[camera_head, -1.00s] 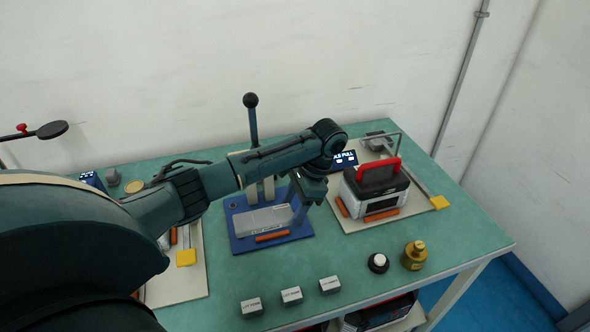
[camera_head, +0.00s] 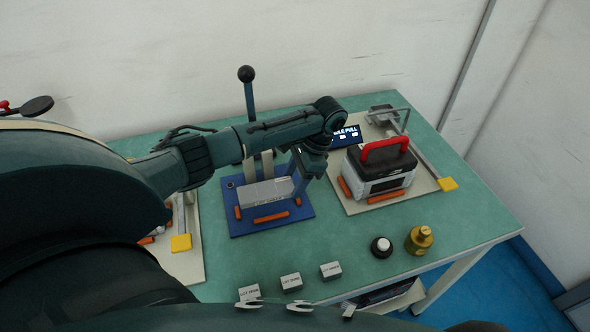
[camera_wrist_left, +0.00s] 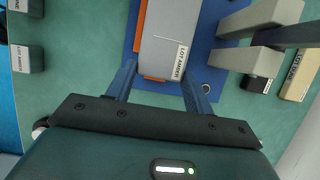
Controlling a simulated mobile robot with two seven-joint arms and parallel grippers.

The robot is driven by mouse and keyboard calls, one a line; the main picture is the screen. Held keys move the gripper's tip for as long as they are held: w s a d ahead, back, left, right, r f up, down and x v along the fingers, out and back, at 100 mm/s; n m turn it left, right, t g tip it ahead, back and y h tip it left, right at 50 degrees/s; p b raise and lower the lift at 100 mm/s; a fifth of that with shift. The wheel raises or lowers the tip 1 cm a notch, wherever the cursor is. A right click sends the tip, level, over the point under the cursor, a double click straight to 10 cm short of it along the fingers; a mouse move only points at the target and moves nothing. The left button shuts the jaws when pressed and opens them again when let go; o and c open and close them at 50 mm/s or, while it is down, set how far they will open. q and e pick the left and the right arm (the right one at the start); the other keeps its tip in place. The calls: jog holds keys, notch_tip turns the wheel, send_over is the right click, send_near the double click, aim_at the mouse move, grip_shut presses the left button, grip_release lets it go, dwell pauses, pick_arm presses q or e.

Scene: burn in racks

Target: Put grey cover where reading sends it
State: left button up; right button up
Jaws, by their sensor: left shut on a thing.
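The grey cover (camera_head: 268,193) is a long grey box with a label reading LOT AMBER. It is over the blue plate (camera_head: 240,222), among orange strips; I cannot tell whether it rests there or hangs just above. My left gripper (camera_head: 299,188) is at its right end. In the left wrist view the fingers (camera_wrist_left: 158,70) are on both sides of the cover (camera_wrist_left: 170,35), shut on it. A display (camera_head: 346,136) behind the plates shows text ending in what looks like FULL; its left part is hidden by my arm.
A black-topped case with a red handle (camera_head: 384,148) stands on the right cream plate (camera_head: 425,182). A black-knobbed lever (camera_head: 247,90) rises behind the blue plate. Small labelled blocks (camera_head: 291,282), a white-topped button (camera_head: 381,246) and a brass weight (camera_head: 419,240) stand in front.

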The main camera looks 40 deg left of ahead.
pick_arm(q)
notch_tip(320, 180, down, 2)
jog(key=shift+f+b, duration=0.1)
jog(key=shift+b, duration=0.45)
notch_tip(320, 180, down, 2)
jog(key=shift+f+b, duration=0.1)
jog(key=shift+b, duration=0.4)
jog(key=shift+f, duration=0.4)
pick_arm(e)
jog(key=shift+w+a+f, duration=0.15)
jog(key=shift+w+f, duration=0.05)
jog(key=shift+f, duration=0.05)
jog(key=shift+s+f, duration=0.1)
jog(key=shift+a+r, duration=0.1)
jog(key=shift+r, duration=0.15)
jog(key=shift+w+r, duration=0.25)
pick_arm(q)
jog(key=shift+p, duration=0.55)
pick_arm(e)
jog(key=shift+s+r, duration=0.2)
jog(key=shift+s, duration=0.1)
